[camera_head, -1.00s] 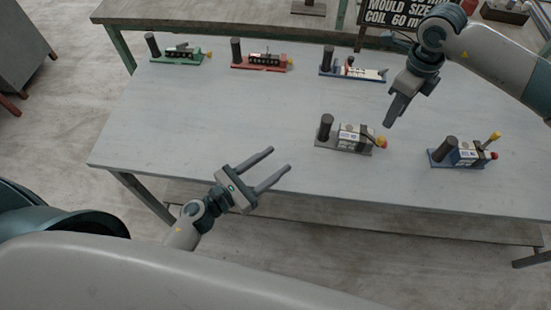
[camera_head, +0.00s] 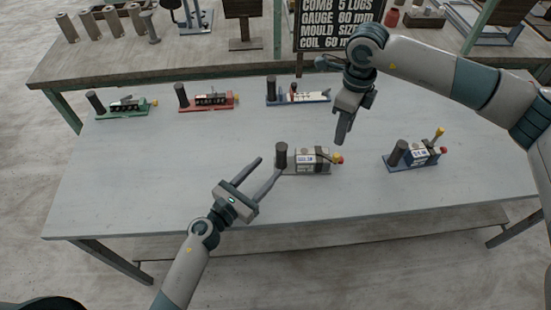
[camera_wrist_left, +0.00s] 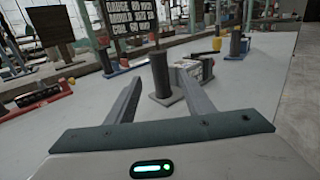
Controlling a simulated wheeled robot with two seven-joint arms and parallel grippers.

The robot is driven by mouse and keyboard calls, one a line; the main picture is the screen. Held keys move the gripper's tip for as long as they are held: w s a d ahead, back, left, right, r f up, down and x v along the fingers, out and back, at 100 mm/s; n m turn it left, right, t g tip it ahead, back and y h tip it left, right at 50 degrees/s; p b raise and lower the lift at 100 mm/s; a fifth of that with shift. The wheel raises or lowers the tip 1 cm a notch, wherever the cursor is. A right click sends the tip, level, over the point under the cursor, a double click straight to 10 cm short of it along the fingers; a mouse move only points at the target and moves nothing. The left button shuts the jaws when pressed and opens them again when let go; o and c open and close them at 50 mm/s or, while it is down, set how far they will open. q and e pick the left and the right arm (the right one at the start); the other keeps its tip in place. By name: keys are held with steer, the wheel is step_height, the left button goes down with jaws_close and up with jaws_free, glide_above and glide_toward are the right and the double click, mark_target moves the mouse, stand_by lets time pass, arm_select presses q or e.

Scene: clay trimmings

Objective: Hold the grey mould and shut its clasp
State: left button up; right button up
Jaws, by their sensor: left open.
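The grey mould (camera_head: 310,160) stands near the middle of the table, a pale block with a white label on a grey base. A dark upright post (camera_head: 281,154) is at its left end, and a small yellow and red clasp end (camera_head: 337,158) is at its right. I cannot tell whether the clasp is shut. My left gripper (camera_head: 268,166) is open and empty, close to the left of the post. In the left wrist view the post (camera_wrist_left: 160,72) appears between the fingers. My right gripper (camera_head: 339,140) hangs above the mould's right end; its finger gap is not clear.
A blue mould (camera_head: 412,158) with a raised yellow-tipped lever stands to the right. Green (camera_head: 124,108), red (camera_head: 209,100) and blue-and-white (camera_head: 297,94) pieces line the back. A black sign (camera_head: 340,24) stands behind. The table's front left (camera_head: 130,205) is clear.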

mark_target(278, 157)
arm_select(q)
steer(key=shift+x, duration=2.85)
steer(key=shift+c, duration=0.3)
jaws_close()
arm_select(e)
steer(key=shift+o, duration=0.5)
